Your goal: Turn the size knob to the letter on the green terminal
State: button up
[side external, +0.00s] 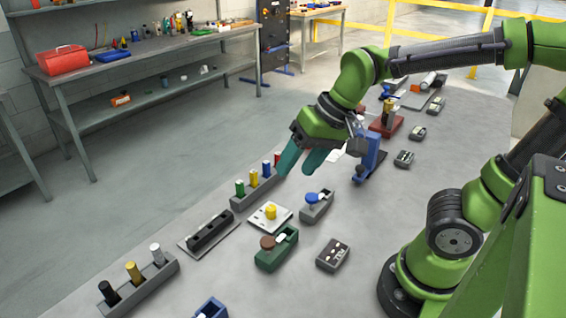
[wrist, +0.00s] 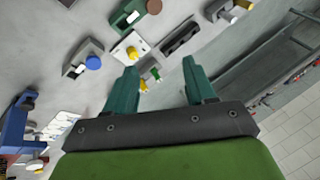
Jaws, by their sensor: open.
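A yellow knob (side external: 271,211) stands on a white plate with small dark marks, too small to read; it also shows in the wrist view (wrist: 131,51). I cannot tell for certain that this is the size knob. The green terminal (side external: 268,262) has a round brown disc and a pale piece on top; it is near the top of the wrist view (wrist: 121,21). No letter on it is legible. My gripper (side external: 295,172) has its teal fingers apart and empty, above and beyond the knob plate. In the wrist view its fingers (wrist: 160,66) are spread.
A rack (side external: 242,203) of coloured pegs stands beneath my gripper. A grey unit with a blue knob (side external: 313,198), a dark tray (side external: 208,232), a grey button box (side external: 333,257) and a blue stand (side external: 369,165) are nearby. Another peg rack (side external: 139,289) is at front left.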

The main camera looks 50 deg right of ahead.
aim_at(271, 208)
jog(key=w+d+f+m+g+h, duration=0.1)
jog(key=w+d+f+m+g, duration=0.1)
jog(key=w+m, duration=0.45)
jog(key=w+d+f+m+g+h, duration=0.1)
jog(key=w+d+m+g+h, duration=0.2)
jog(key=m, duration=0.6)
jog(key=shift+y, duration=0.6)
jog(key=f, duration=0.5)
jog(key=w+f, duration=0.1)
jog(key=f, duration=1.1)
jog(key=shift+w+a+f, duration=0.1)
jog(key=shift+w+a, duration=0.05)
jog(key=shift+a, duration=0.05)
jog(key=shift+c, duration=0.5)
grip_shut()
